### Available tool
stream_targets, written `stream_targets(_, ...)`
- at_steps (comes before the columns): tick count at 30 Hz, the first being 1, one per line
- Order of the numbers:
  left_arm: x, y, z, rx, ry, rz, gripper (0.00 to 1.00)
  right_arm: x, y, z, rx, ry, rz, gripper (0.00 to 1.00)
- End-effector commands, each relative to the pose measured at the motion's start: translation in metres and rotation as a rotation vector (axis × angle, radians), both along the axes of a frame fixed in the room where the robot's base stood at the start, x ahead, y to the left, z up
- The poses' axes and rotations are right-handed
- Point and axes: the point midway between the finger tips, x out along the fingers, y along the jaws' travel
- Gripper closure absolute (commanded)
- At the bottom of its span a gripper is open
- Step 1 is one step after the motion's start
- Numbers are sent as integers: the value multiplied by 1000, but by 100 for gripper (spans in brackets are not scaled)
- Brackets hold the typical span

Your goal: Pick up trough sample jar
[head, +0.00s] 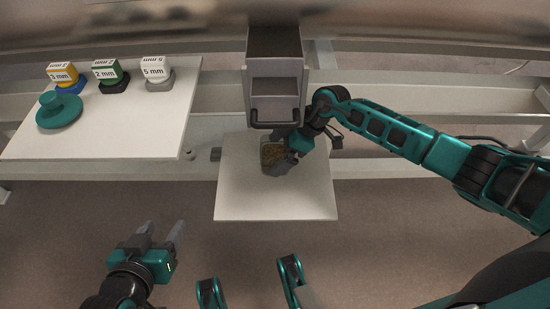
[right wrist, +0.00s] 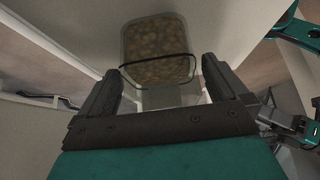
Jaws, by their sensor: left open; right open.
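The trough sample jar (head: 272,153) is a clear container with brown grainy contents. It stands on the small white shelf (head: 275,197) under the grey trough outlet. My right gripper (head: 287,158) is open at the jar's right side in the head view. In the right wrist view the jar (right wrist: 158,50) shows between and beyond the two open fingers; whether they touch it I cannot tell. My left gripper (head: 162,233) is open and empty, low at the left, away from the shelf.
A grey outlet box (head: 275,85) with a dark handle (head: 275,122) stands just behind the jar. On the left white table (head: 130,125) are three labelled blocks, 3 mm (head: 63,75), 2 mm (head: 109,74) and 5 mm (head: 156,72), and a teal knobbed disc (head: 59,112).

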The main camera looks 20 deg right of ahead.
Motion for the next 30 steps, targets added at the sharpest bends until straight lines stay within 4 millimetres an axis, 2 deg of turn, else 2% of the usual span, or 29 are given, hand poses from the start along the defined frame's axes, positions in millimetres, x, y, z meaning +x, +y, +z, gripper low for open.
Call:
stream_targets(3,0,0,1,1,1,-1,43,0,0,1,0,0,0,0)
stream_targets(21,1,2,-1,3,-2,1,43,0,-1,0,-1,0,0,57)
stream_targets(30,1,3,0,4,-2,3,43,0,-1,1,0,-1,-1,58)
